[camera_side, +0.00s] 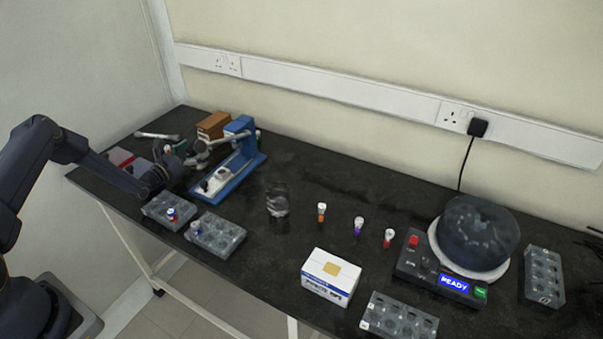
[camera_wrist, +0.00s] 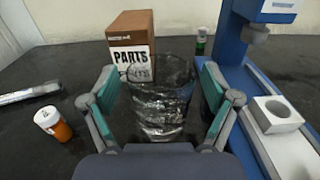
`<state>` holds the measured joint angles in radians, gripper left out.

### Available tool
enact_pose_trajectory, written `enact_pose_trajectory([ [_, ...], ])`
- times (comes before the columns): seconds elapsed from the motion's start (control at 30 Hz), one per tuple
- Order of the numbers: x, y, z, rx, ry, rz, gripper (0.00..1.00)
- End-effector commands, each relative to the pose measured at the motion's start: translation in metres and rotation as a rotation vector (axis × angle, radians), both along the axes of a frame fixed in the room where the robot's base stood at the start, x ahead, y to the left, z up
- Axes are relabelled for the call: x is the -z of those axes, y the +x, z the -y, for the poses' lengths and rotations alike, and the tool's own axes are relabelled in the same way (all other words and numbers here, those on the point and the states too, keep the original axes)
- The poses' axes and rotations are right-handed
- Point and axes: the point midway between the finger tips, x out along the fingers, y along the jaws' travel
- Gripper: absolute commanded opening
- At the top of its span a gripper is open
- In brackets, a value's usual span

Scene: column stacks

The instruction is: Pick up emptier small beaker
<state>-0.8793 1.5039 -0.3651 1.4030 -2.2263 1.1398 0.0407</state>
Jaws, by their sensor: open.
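A clear glass beaker (camera_wrist: 158,100) stands upright in the middle of the wrist view, between the two spread fingers of my gripper (camera_wrist: 160,88). The fingers look apart from its wall, and no liquid level can be made out in it. In the side view my gripper (camera_side: 198,153) is low over the back left of the table and hides most of that spot. A second clear vessel (camera_side: 277,199), likely a beaker, stands alone right of the blue stand. It shows a pale band near its bottom; its contents are too small to tell.
A brown PARTS box (camera_wrist: 131,42) stands just behind the beaker. A blue stand (camera_wrist: 233,35) with a white holed block (camera_wrist: 277,114) is close on the right. An orange white-capped bottle (camera_wrist: 53,124) is left. Tube racks (camera_side: 217,235) line the front edge.

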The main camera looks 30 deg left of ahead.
Motion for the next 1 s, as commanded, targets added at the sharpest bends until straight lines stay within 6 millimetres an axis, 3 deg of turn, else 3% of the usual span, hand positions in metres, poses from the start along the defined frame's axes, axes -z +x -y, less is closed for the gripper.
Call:
enact_pose_trajectory([
  [0.07,0.0000,-0.0003,-0.0001,0.000,0.000,0.000,0.87],
  [0.7,-0.0001,-0.0007,-0.0004,0.000,0.001,0.000,0.21],
  [1.0,-0.0010,-0.0005,-0.0005,0.000,0.001,0.001,0.19],
])
